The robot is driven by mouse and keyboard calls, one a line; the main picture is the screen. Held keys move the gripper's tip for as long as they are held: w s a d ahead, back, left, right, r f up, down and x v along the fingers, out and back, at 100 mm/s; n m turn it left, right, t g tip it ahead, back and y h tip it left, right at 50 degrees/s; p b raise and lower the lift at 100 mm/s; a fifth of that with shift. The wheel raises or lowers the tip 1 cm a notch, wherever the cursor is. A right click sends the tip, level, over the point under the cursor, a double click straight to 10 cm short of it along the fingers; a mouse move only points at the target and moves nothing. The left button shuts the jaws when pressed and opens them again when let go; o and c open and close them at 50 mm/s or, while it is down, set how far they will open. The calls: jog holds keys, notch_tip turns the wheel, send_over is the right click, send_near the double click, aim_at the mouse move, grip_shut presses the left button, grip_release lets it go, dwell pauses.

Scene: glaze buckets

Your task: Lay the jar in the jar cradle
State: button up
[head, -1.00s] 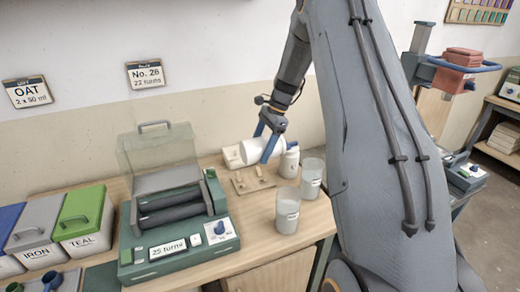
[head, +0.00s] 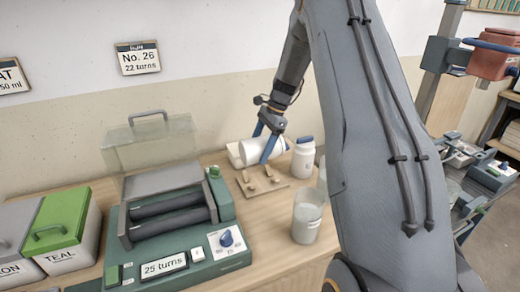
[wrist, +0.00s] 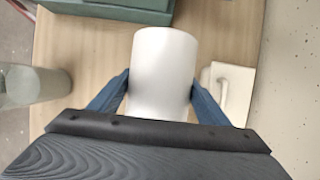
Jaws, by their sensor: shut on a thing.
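My gripper (head: 267,148) is shut on a white jar (head: 252,152), its blue fingers on either side of the jar's body. The jar lies on its side in the grip, and in the wrist view the jar (wrist: 165,75) shows between the two fingers (wrist: 160,95). The jar cradle, a small wooden board with pegs (head: 262,187), is on the bench just below and in front of the jar. The jar appears to be above and behind the cradle, but the gap is hard to judge. In the wrist view the cradle is hidden.
A green roller machine (head: 180,245) with a raised clear lid stands left of the cradle. A blue-capped white bottle (head: 303,160) and a grey cup (head: 306,222) stand to the right. A white block (head: 235,155) is behind the jar. Lidded bins (head: 62,230) are at far left.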

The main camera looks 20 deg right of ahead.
jog(key=shift+f+b, duration=2.35)
jog(key=shift+f, duration=2.3)
jog(key=o, duration=1.5)
jog(key=shift+s+f, duration=0.1)
